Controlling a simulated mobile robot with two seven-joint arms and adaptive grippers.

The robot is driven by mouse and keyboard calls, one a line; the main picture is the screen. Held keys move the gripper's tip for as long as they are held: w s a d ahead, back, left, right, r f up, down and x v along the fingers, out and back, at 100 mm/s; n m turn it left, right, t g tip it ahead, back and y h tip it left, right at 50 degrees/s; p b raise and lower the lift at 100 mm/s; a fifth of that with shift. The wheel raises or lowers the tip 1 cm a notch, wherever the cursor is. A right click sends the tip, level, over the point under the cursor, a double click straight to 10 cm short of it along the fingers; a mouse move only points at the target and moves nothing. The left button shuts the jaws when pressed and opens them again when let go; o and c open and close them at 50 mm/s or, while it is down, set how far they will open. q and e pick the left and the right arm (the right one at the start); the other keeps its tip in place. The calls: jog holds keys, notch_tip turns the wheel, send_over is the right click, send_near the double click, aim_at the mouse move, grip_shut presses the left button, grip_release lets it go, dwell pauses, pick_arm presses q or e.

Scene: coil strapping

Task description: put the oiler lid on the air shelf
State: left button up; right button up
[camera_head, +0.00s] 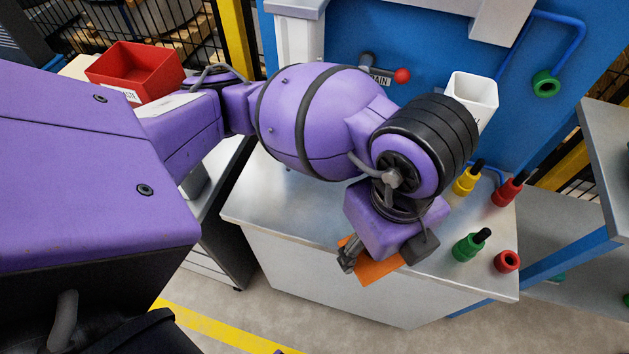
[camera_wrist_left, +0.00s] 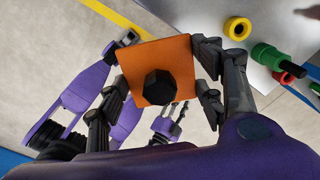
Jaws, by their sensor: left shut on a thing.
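The oiler lid looks like an orange square plate (camera_head: 377,268) with a black, many-sided knob (camera_wrist_left: 159,87). My left gripper (camera_head: 385,255) is shut on it, with fingers at opposite edges of the plate. It is held at the front edge of a grey metal top (camera_head: 300,215), above the floor in the left wrist view. The wrist hides part of the plate in the head view. I cannot tell for sure which surface is the air shelf. A small pronged purple and grey part (camera_wrist_left: 168,125), perhaps my right gripper, shows below the plate in the left wrist view.
Green (camera_head: 467,246), yellow (camera_head: 466,181) and red (camera_head: 507,190) fittings and a red ring (camera_head: 506,261) stand on the right of the metal top. A white cup (camera_head: 470,95) is at the blue panel (camera_head: 350,40). A red bin (camera_head: 135,72) is at left.

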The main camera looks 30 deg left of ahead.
pick_arm(q)
jog(key=shift+w+a+f, duration=0.1)
jog(key=shift+w+f, duration=0.15)
jog(key=w+a+f, duration=0.2)
jog(key=w, duration=0.1)
jog(key=w+a+f+b, duration=0.1)
jog(key=w+a+f, duration=0.1)
jog(key=w+f, duration=0.1)
jog(key=w+a+f+b, duration=0.1)
jog(key=w+a+f, duration=0.1)
jog(key=w+f, duration=0.1)
jog(key=shift+w+a+f, duration=0.1)
jog(key=shift+w+a, duration=0.25)
jog(key=shift+w, duration=0.25)
jog(key=shift+w+a+f, duration=0.15)
jog(key=shift+w+f, duration=0.1)
jog(key=shift+f, duration=0.05)
jog(key=shift+w+a+f+b, duration=0.15)
jog(key=shift+f+b, duration=0.2)
jog(key=shift+f, duration=1.45)
pick_arm(e)
jog(key=shift+s+f, duration=0.25)
jog(key=shift+f, duration=0.5)
jog(key=shift+s+f, duration=0.2)
jog(key=shift+f, duration=0.5)
pick_arm(q)
jog(key=shift+f, duration=0.1)
jog(key=shift+f, duration=0.15)
jog(key=o, duration=1.2)
